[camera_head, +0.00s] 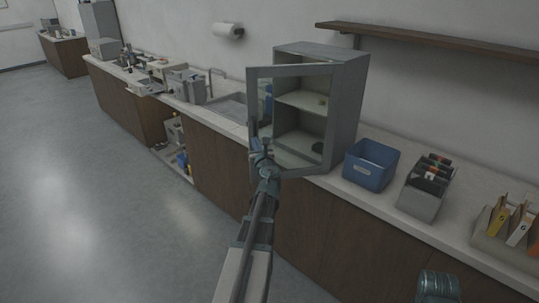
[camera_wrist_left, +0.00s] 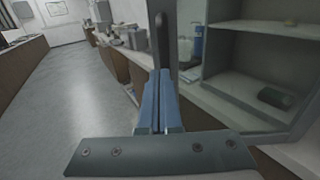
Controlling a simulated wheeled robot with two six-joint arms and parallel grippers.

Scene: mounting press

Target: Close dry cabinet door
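The dry cabinet (camera_head: 357,105) is a grey box on the counter with shelves inside. Its glass door (camera_head: 290,71) has a grey frame and stands partly open, swung out from the right side of the cabinet front. My left gripper (camera_head: 257,142) is at the door's free left edge. In the left wrist view, the blue fingers (camera_wrist_left: 158,105) are close together around a dark upright handle bar (camera_wrist_left: 160,35) and look shut on it. The handle's lower part is hidden between the fingers.
A wooden shelf (camera_head: 440,41) is above right. The floor at left is clear.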

